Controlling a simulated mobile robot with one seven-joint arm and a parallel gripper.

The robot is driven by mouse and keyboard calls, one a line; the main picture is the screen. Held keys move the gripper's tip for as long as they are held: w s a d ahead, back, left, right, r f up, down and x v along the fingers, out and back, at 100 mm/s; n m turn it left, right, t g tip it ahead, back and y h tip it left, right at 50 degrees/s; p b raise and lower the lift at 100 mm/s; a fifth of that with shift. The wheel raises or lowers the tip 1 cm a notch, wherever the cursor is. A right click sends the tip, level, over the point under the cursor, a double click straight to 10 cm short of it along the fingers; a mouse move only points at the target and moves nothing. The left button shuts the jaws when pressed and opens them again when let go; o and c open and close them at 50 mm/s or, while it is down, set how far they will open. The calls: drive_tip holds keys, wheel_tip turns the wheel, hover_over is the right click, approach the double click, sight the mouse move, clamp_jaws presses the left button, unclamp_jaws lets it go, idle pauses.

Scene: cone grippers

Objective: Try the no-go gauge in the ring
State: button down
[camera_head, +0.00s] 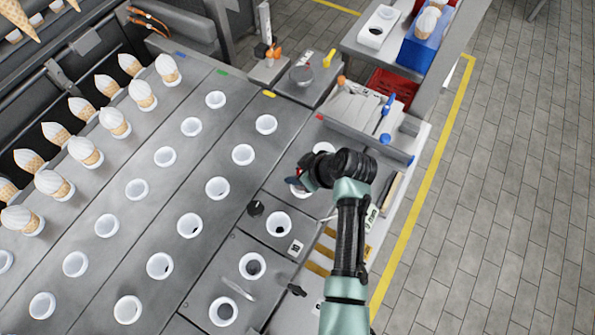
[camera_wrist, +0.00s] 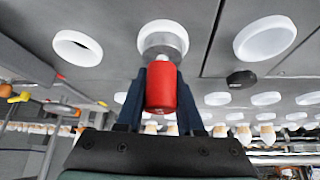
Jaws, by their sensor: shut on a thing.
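The no-go gauge (camera_wrist: 161,88) has a red handle and a silver metal end. My gripper (camera_wrist: 161,72) is shut on the red handle, with one dark blue finger on each side. The silver end points at a white ring (camera_wrist: 150,27) in the grey metal plate and overlaps its opening; I cannot tell how far it is inside. In the head view my gripper (camera_head: 298,181) is right over this ring (camera_head: 301,191), and my wrist and the gripper hide most of the gauge.
Another white ring (camera_head: 323,148) lies just behind, partly covered by my wrist. A black knob (camera_head: 256,208) stands up from the plate at the left. A tray with blue-handled tools (camera_head: 384,120) and a red crate (camera_head: 391,86) are at the back right.

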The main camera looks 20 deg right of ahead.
drive_tip(key=shift+r+n+y+b, duration=0.3)
drive_tip(key=shift+n+b, duration=0.15)
drive_tip(key=shift+n, duration=0.35)
idle(0.8)
drive_tip(key=shift+d, duration=0.1)
wheel_tip(320, 180, up, 8)
drive_tip(key=p, duration=0.6)
drive_tip(key=shift+p, duration=0.4)
idle(0.5)
